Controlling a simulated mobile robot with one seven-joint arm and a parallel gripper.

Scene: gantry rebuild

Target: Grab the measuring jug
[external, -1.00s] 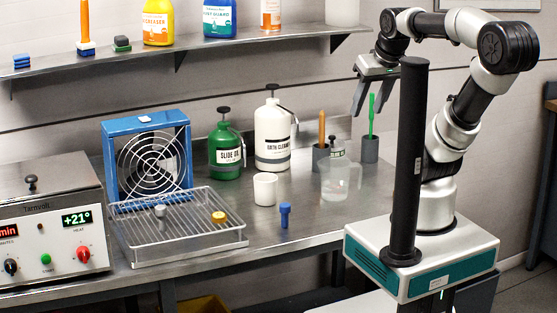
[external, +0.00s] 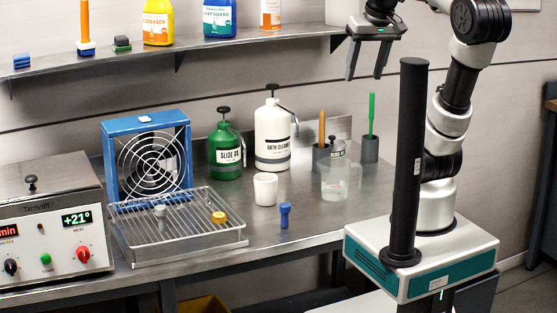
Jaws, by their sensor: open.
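The measuring jug (external: 335,183) is a clear, see-through vessel standing upright on the right part of the steel bench. A small grey-topped item with a label shows at or behind its rim; I cannot tell whether it is inside or behind. My gripper (external: 365,77) is open and empty, pointing down, well above the bench and above the jug, slightly to its right in the picture. Nothing is between its fingers.
Close to the jug stand two grey holders (external: 369,150) with brushes or sticks, a white bottle (external: 272,140), a green bottle (external: 226,155) and a white cup (external: 265,189). A blue peg-like item (external: 285,214) stands in front. The shelf (external: 290,38) runs near my gripper.

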